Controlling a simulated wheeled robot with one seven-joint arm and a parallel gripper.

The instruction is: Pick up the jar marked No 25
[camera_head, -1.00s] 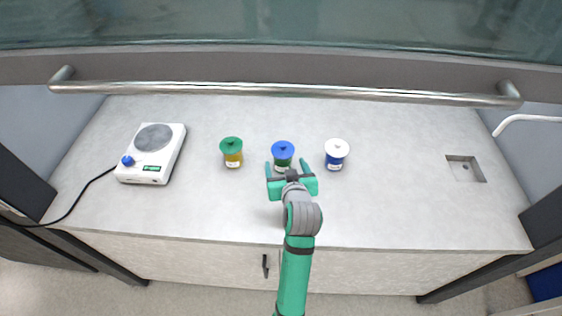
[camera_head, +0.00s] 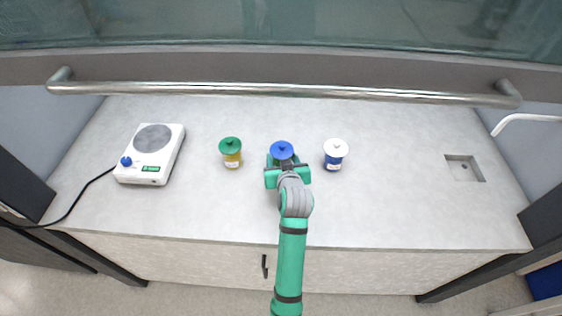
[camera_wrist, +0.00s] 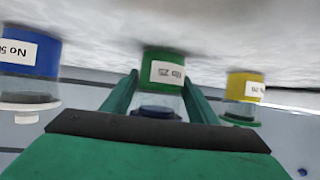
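The jar marked No 25 (camera_head: 281,150) has a blue lid and a green lower part. It stands in the middle of the worktop, between two other jars. In the wrist view the jar (camera_wrist: 164,70) appears upside down, with a white label that seems to read No 25. My gripper (camera_head: 284,160) is around it, one finger on each side. In the wrist view my gripper's fingers (camera_wrist: 161,88) lie close along its sides. I cannot tell whether they press on it. The jar rests on the worktop.
A green-lidded yellow jar (camera_head: 231,152) stands left of it and a white-lidded blue jar (camera_head: 334,154) right. A white hotplate (camera_head: 152,153) with a cable is at far left. A small sink (camera_head: 465,168) is at right. A metal rail (camera_head: 281,90) crosses the back.

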